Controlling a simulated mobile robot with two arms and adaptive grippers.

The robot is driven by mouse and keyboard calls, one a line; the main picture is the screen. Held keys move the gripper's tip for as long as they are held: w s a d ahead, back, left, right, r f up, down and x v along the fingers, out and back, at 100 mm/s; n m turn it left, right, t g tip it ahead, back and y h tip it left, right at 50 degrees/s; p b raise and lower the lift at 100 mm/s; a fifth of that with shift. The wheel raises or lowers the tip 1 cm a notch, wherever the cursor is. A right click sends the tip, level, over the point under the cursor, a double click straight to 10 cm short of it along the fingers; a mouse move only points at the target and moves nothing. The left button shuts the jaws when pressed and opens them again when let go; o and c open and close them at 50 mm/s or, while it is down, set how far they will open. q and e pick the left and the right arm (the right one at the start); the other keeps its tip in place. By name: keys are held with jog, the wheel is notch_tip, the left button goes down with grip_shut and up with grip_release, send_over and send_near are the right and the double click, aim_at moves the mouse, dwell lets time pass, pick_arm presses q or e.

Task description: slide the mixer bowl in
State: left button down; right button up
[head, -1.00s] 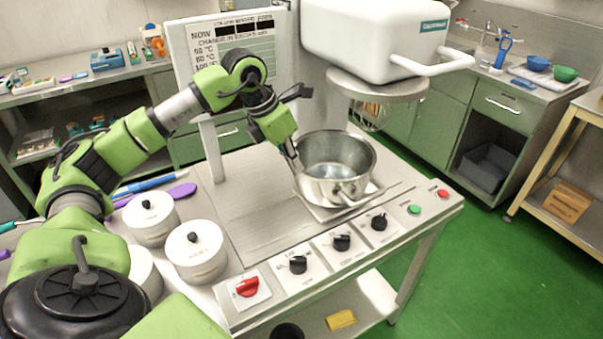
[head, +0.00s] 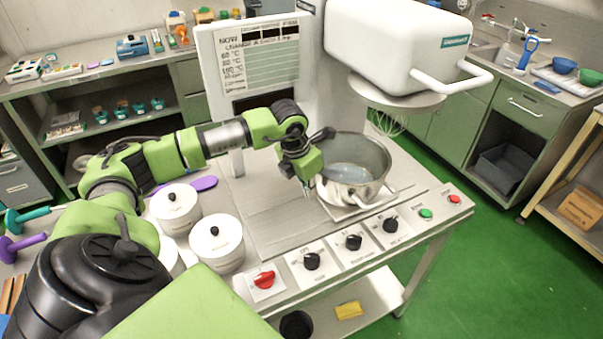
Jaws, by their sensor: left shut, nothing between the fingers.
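The mixer bowl (head: 368,190) is a steel pot with handles. It stands upright on a light square plate (head: 338,211) at the right part of the work surface. The white mixer head (head: 388,45) is above and behind it, and a wire whisk (head: 388,123) hangs below the head, behind the bowl's far rim. My left gripper (head: 307,194) is shut and empty, pointing down just left of the bowl. I cannot tell whether it touches the bowl wall. My right gripper is not in view.
White lidded pots (head: 216,243) stand at the left of the work surface. Knobs, a red switch (head: 264,280) and buttons line the front panel. A sign board (head: 257,60) stands behind my left arm. The metal surface left of the bowl is mostly clear.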

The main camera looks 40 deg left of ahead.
pick_arm(q)
jog(key=shift+w+d+r+p, duration=0.15)
jog(key=shift+w+p, duration=0.15)
jog(key=shift+w, duration=0.65)
